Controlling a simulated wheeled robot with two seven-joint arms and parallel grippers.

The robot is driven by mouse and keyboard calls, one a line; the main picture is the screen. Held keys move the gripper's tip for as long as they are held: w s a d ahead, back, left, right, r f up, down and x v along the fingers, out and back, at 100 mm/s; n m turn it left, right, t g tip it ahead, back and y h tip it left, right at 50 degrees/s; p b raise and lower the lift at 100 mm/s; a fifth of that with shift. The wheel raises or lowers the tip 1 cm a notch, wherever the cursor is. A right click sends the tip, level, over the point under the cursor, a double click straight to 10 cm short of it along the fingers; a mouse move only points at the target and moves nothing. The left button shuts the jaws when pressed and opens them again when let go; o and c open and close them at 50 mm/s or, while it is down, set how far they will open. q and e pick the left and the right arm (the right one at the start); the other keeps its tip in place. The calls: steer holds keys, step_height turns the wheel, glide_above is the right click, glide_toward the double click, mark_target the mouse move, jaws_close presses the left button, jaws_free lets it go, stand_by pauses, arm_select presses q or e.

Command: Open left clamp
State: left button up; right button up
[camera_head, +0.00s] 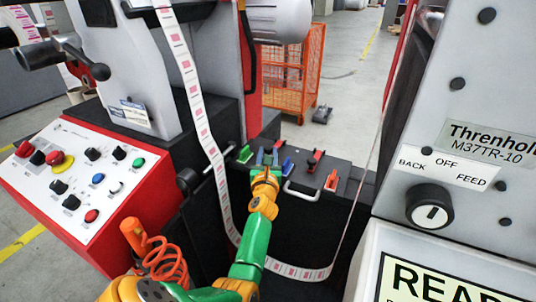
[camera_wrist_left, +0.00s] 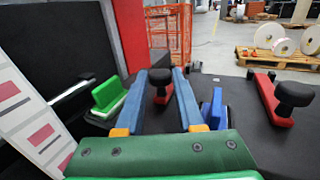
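The left clamp (camera_wrist_left: 163,94) is a red lever with a black knob. In the left wrist view it shows in the gap between the blue fingers of my left gripper (camera_wrist_left: 160,74). The fingers are apart; I cannot tell whether they touch it. In the head view my left gripper (camera_head: 267,157) reaches the black table top (camera_head: 311,205) and mostly hides this clamp. The right clamp (camera_head: 315,161), also red with a black knob, stands to the right, and in the wrist view (camera_wrist_left: 272,97) too. My right gripper is not in view.
A green block (camera_head: 245,154) and a blue block (camera_head: 288,165) flank the left gripper. A red block (camera_head: 332,181) sits at the right. The label strip (camera_head: 205,130) hangs left of my arm. The red control panel (camera_head: 85,180) stands left, the READY screen (camera_head: 440,280) right.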

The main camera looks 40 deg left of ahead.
arm_select(q)
jaws_close()
stand_by(1.1)
